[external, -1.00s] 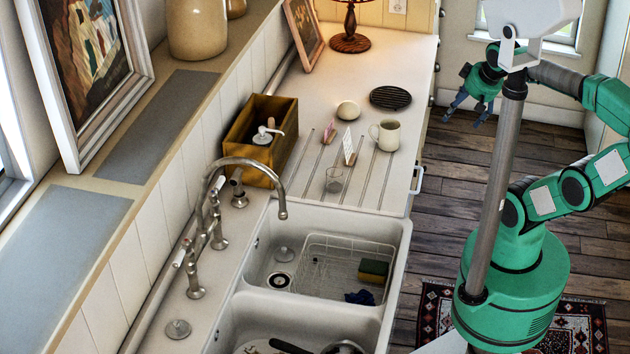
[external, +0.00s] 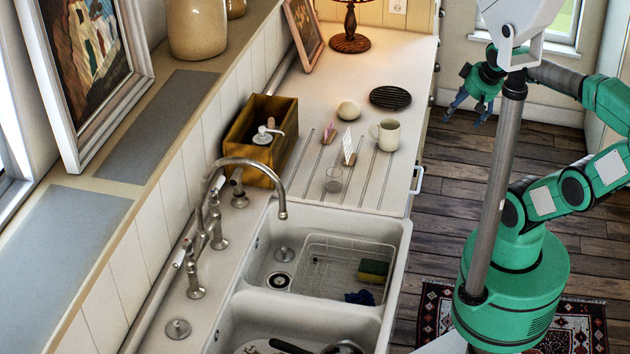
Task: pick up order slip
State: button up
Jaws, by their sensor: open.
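A white upright slip (external: 347,145) stands in a small wooden holder on the ribbed drainboard, left of the cream mug. A smaller pink slip (external: 328,130) stands in another small holder just behind it to the left. I cannot tell from this view which of them is the order slip, and any writing is too small to read. My gripper (external: 468,112) is open and empty, pointing down over the floor to the right of the counter. It is well apart from both slips.
Near the slips are a cream mug (external: 386,135), a clear glass (external: 334,180), a round pale object (external: 348,110) and a black trivet (external: 390,97). A wooden box (external: 240,134) stands left, a tall faucet (external: 281,190) in front. The counter behind the trivet is clear.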

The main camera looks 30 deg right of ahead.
jog(key=c, duration=1.3)
jog(key=shift+w+r, duration=0.1)
jog(key=w+a+f+n+g+p, duration=0.1)
jog(key=w+a+n+g, duration=0.15)
jog(key=w+n, duration=0.7)
jog(key=w+a+f+n+g+p, duration=0.1)
jog(key=w+a+n+g, duration=0.3)
jog(key=w, duration=1.1)
jog(key=w+a+f+n, duration=0.2)
jog(key=w+f+n, duration=0.2)
jog(key=w+f, duration=0.1)
jog(key=w+a+f+n+h+p, duration=0.1)
jog(key=w+a+f+n, duration=0.2)
jog(key=w+f, duration=0.3)
jog(key=w+a+f+n+p, duration=0.1)
jog(key=w+a+f+n, duration=0.1)
jog(key=w+f+n, duration=0.4)
jog(key=shift+a+f+g, duration=0.25)
jog(key=shift+a+f, duration=0.1)
jog(key=shift+f, duration=0.5)
